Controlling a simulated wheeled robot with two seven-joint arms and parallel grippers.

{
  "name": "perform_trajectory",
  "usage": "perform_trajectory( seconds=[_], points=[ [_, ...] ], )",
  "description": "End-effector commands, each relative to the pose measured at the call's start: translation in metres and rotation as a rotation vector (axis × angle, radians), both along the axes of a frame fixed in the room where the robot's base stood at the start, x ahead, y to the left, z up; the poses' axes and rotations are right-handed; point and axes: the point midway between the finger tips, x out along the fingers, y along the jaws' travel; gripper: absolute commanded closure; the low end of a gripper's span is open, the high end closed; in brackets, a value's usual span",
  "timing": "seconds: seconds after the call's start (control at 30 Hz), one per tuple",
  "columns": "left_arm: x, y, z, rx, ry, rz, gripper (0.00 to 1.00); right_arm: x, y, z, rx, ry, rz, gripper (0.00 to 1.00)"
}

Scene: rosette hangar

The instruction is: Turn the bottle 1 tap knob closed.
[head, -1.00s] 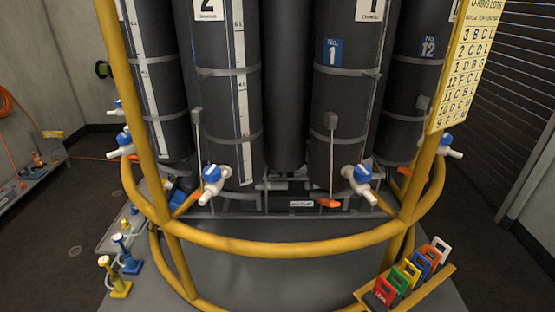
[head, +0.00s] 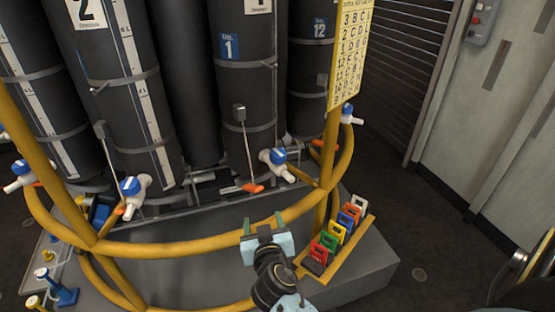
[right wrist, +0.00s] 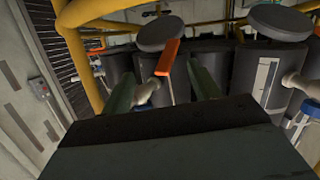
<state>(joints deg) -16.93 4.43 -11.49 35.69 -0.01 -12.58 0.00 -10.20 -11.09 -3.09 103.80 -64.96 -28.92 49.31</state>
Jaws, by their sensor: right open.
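Bottle 1 (head: 246,90) is a tall dark cylinder with a blue number 1 label. Its tap (head: 284,172), with a white body and spout and a blue knob (head: 278,156), sits low at its front, right of an orange lever (head: 252,188). My right gripper (head: 262,220) is open and empty, in front of and below the tap, by the yellow rail and apart from the knob. In the right wrist view, which looks upside down, its two fingers (right wrist: 163,85) are spread, with the orange lever and part of a white tap beyond. My left gripper is not in view.
A curved yellow rail (head: 185,245) runs in front of the bottles, with a yellow post (head: 330,150) to the right. A rack of coloured tags (head: 338,232) stands right of my gripper. Another blue-knobbed tap (head: 132,190) is at left. Open floor lies at right.

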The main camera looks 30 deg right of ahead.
Motion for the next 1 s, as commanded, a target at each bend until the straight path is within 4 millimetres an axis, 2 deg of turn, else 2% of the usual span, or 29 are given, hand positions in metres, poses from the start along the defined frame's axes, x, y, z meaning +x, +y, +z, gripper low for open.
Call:
perform_trajectory(
  seconds=[0.03,0.1,0.2,0.27,0.47,0.8,1.0],
  points=[
    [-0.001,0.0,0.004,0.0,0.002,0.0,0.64,0.001,-0.01,0.037,-0.002,-0.072,-0.047,0.39],
    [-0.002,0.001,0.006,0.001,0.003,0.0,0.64,-0.001,-0.023,0.073,-0.007,-0.149,-0.1,0.39],
    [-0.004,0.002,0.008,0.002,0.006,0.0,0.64,-0.005,-0.034,0.104,-0.01,-0.221,-0.149,0.39],
    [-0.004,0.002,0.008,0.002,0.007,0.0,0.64,-0.006,-0.038,0.115,-0.011,-0.245,-0.164,0.39],
    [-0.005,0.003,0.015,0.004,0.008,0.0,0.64,0.011,-0.051,0.121,-0.016,-0.256,-0.171,0.39],
    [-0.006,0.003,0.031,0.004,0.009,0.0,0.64,0.072,-0.089,0.12,-0.016,-0.253,-0.17,0.39],
    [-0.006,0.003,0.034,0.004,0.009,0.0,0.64,0.095,-0.104,0.119,-0.014,-0.254,-0.17,0.39]
  ],
)
